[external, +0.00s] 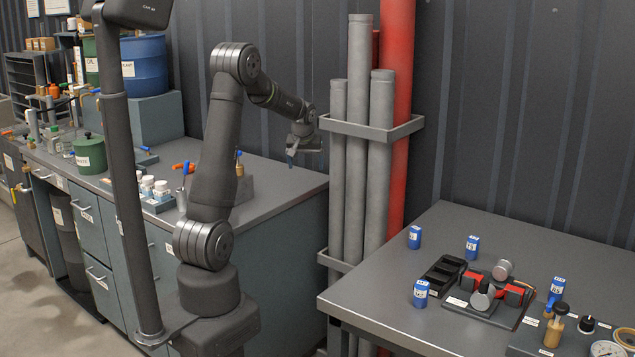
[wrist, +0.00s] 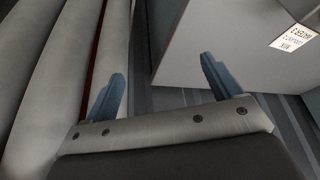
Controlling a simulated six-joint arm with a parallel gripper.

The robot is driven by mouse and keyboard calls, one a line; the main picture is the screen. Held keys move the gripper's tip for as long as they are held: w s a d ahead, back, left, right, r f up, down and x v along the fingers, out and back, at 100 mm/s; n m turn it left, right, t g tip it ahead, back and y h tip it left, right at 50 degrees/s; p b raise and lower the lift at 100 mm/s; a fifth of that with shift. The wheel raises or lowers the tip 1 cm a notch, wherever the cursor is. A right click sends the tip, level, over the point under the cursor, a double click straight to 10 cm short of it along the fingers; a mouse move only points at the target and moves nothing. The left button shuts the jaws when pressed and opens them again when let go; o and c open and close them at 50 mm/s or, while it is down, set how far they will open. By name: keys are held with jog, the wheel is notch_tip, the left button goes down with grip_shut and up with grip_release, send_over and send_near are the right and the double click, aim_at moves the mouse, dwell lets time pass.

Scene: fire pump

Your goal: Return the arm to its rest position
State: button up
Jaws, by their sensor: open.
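My gripper (external: 291,157) hangs at the end of my raised arm, left of the vertical pipes and above the back right corner of the left bench. In the wrist view my gripper (wrist: 160,88) shows two blue fingers spread wide apart, with nothing between them. My arm rises from its base between the two benches, bends at the elbow and reaches back towards the wall.
Grey pipes (external: 358,150) and a red pipe (external: 400,60) stand close right of my gripper, held by a bracket (external: 370,127). The left bench (external: 290,190) carries bottles and tools. The right table (external: 400,310) holds blue cylinders, a black tray and a gauge.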

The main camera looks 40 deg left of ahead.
jog(key=s+d+r+m+h, duration=0.1)
jog(key=d+m, duration=0.1)
jog(key=d, duration=0.8)
jog(key=s+d+m, duration=0.2)
jog(key=d+m, duration=0.1)
jog(key=d, duration=0.6)
jog(key=shift+d+r+t+h, duration=0.4)
